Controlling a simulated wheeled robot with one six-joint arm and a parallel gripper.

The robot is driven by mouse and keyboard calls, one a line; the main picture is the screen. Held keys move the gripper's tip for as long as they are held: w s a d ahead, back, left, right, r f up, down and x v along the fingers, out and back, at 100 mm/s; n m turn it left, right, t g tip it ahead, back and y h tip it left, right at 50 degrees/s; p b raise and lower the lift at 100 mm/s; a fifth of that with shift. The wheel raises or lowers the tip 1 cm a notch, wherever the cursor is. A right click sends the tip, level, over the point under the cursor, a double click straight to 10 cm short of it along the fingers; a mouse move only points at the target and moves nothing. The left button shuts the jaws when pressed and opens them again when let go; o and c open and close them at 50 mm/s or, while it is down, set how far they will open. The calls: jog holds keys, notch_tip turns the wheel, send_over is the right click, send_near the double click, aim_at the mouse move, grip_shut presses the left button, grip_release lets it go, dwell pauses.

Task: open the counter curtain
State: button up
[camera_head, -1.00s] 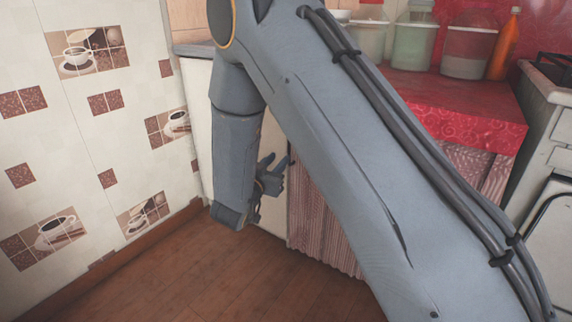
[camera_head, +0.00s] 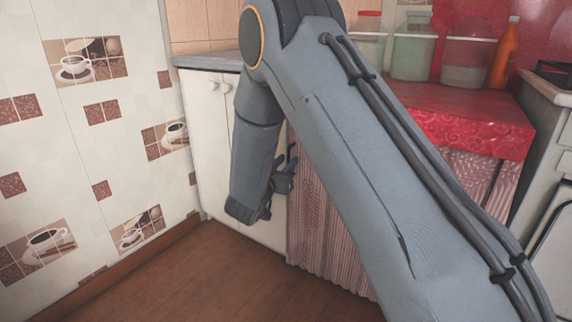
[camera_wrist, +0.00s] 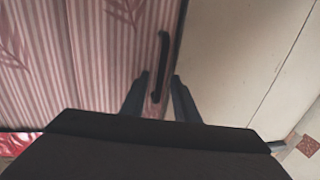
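The counter curtain is pink, striped cloth (camera_head: 318,225) hanging below the red counter; in the wrist view it fills the left (camera_wrist: 100,60) with a leaf pattern. It hangs closed in the part I see; my arm hides some of it in the head view. A black bar handle (camera_wrist: 164,45) is at the curtain's edge beside a pale cabinet. My gripper (camera_wrist: 160,76) is open, with one finger on each side of the handle's near end in the wrist view. I cannot tell whether they touch. In the head view my gripper (camera_head: 288,172) is at the curtain's left edge.
A white cabinet (camera_head: 208,130) stands left of the curtain, beside a tiled wall (camera_head: 100,150). The red oilcloth counter (camera_head: 470,115) holds jars (camera_head: 412,55) and an orange bottle (camera_head: 503,55). A white stove (camera_head: 548,150) is at the right. The wooden floor (camera_head: 200,280) is clear.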

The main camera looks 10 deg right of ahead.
grip_shut()
dwell(1.4)
